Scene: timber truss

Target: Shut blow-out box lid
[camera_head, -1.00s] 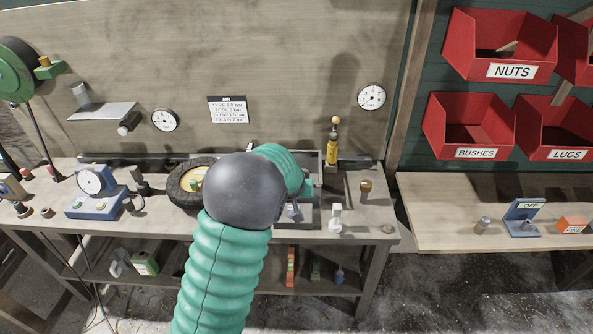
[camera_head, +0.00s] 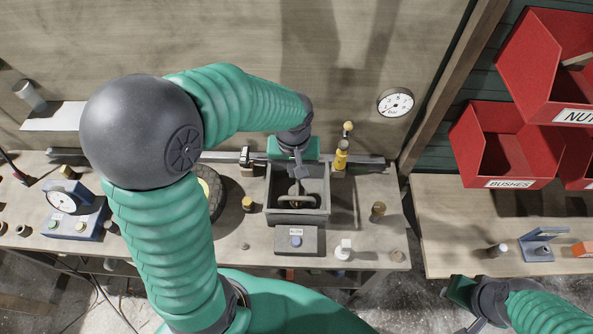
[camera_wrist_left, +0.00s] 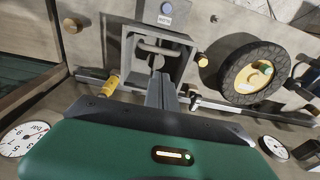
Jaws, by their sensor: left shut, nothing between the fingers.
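The blow-out box (camera_head: 325,209) is a grey open-topped box on the bench. A curved metal piece (camera_head: 297,203) shows inside it, so the box is uncovered. A grey panel with a blue knob and a label (camera_head: 297,240) lies along its front; I cannot tell if this is the lid. My left gripper (camera_head: 298,180) is shut and empty, pointing down over the box's back part. In the left wrist view its fingers (camera_wrist_left: 160,92) overlap the box's edge; contact is unclear. My right gripper (camera_head: 450,291) is at the lower right, away from the box, its jaws unclear.
A white-topped fitting (camera_head: 344,249) and a brass knob (camera_head: 377,209) stand to the right. Red bins (camera_head: 505,145) hang at right.

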